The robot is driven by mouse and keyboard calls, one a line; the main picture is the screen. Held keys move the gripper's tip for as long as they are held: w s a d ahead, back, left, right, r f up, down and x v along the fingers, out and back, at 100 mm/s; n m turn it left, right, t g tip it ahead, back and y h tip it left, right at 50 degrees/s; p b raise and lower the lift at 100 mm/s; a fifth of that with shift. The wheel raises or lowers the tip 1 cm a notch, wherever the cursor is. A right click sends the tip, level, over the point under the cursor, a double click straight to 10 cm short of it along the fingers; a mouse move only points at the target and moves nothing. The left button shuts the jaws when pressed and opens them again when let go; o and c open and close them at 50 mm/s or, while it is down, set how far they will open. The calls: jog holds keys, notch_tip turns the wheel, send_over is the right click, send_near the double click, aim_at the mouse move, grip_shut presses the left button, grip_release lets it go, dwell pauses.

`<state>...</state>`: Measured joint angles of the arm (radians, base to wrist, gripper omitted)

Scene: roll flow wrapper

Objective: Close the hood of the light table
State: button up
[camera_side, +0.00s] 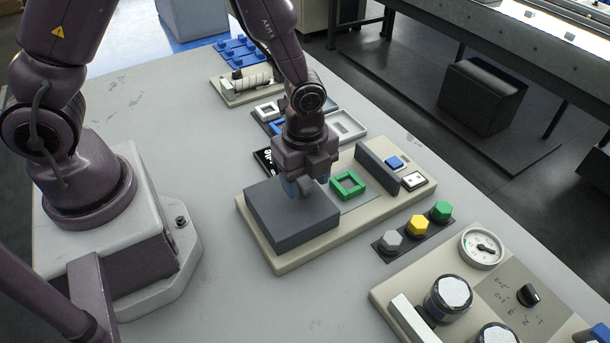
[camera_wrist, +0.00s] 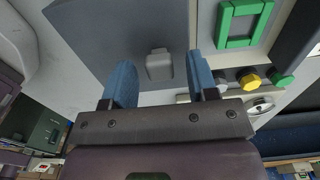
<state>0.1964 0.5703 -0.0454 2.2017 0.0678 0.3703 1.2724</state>
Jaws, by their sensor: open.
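The light table is a long beige base (camera_side: 283,268) in the side view. A dark grey box-like hood (camera_side: 290,220) covers its left part. The hood also fills the upper middle of the wrist view (camera_wrist: 110,35). A small light grey handle (camera_wrist: 159,66) is on the hood near its edge. A green square frame (camera_side: 348,186) lies uncovered to the right of the hood, also in the wrist view (camera_wrist: 242,22).
An upright dark plate (camera_side: 378,165), a blue button (camera_side: 395,162) and a white switch (camera_side: 413,181) are at the base's right end. Hexagonal knobs (camera_side: 417,226) and a gauge panel (camera_side: 480,247) stand in front. Small trays (camera_side: 346,127) lie behind my gripper.

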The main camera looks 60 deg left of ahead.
grip_shut()
jog(key=w, duration=1.3)
jog(key=shift+w, duration=0.1)
grip_release()
jog(key=shift+r, duration=0.15)
notch_tip(320, 180, up, 13)
